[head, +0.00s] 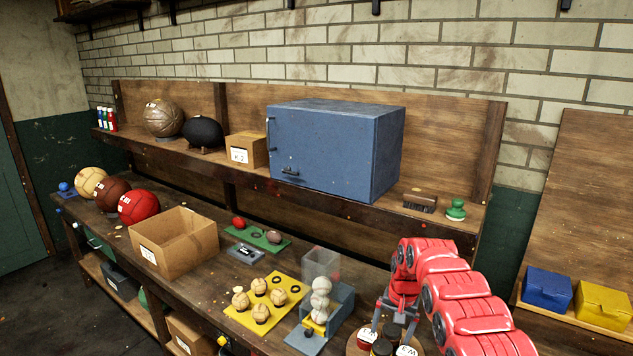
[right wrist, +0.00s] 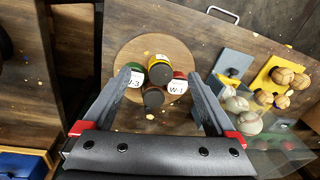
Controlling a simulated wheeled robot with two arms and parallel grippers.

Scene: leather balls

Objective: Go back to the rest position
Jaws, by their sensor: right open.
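My right gripper (head: 394,318) hangs from the red arm at the lower right of the head view, pointing down over a round wooden board with jars. In the right wrist view its two grey fingers (right wrist: 160,84) are spread wide, with nothing held between them. Beyond and between the fingertips, several jars (right wrist: 159,70) with labels stand close together on the round board (right wrist: 124,56). In the head view the arm partly hides the jars, including a red-sided one (head: 365,339). My left gripper is in neither view.
A clear-fronted dispenser (head: 322,267) with stacked balls stands just left of the gripper. A yellow tray (head: 243,316) of small balls and an open cardboard box (head: 178,251) lie farther left. A blue cabinet (head: 335,150) sits on the shelf behind. Blue (head: 547,289) and yellow (head: 602,304) boxes stand right.

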